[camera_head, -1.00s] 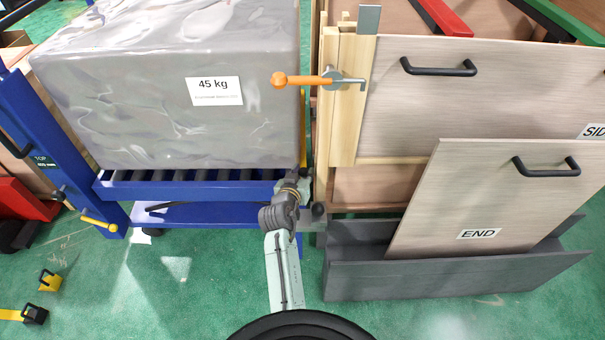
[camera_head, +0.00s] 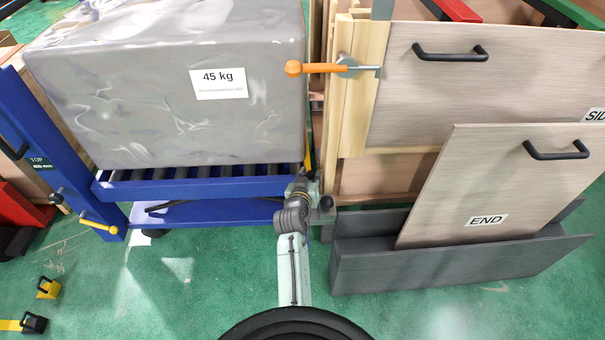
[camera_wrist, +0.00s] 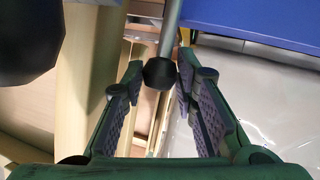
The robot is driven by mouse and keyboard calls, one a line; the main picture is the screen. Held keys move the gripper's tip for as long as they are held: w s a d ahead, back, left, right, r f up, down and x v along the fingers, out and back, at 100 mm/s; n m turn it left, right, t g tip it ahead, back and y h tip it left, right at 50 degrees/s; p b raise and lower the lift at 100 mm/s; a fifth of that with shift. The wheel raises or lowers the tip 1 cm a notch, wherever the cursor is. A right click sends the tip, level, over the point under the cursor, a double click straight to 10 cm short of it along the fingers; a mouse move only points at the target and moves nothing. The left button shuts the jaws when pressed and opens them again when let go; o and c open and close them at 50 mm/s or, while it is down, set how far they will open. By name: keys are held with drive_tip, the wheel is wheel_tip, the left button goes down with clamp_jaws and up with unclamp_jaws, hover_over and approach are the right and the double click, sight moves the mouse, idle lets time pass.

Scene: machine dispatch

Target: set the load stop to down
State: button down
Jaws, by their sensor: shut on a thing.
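In the wrist view a black ball knob (camera_wrist: 160,73) on a grey rod (camera_wrist: 171,28) sits between the fingertips of my gripper (camera_wrist: 159,68). The fingers are closed in on the knob. The knob appears to be the load stop's handle, but the stop itself is not clearly visible. In the head view my arm reaches the right front corner of the blue roller table (camera_head: 200,190). My wrist hides the fingers and the held knob there. A thin yellow strip (camera_head: 309,150) stands upright between the grey load (camera_head: 150,90) and the wooden crate.
A grey wrapped 45 kg load sits on the rollers. The wooden crate (camera_head: 350,110) with an orange-handled latch (camera_head: 320,68) stands close on the right. An END panel (camera_head: 500,185) leans in a grey rack (camera_head: 400,270). A dark round knob (camera_wrist: 25,40) is near my gripper. Green floor is open in front.

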drive_tip(key=shift+f, duration=0.75)
drive_tip(key=c, duration=1.5)
unclamp_jaws()
drive_tip(key=shift+c, duration=0.2)
drive_tip(key=v, duration=1.2)
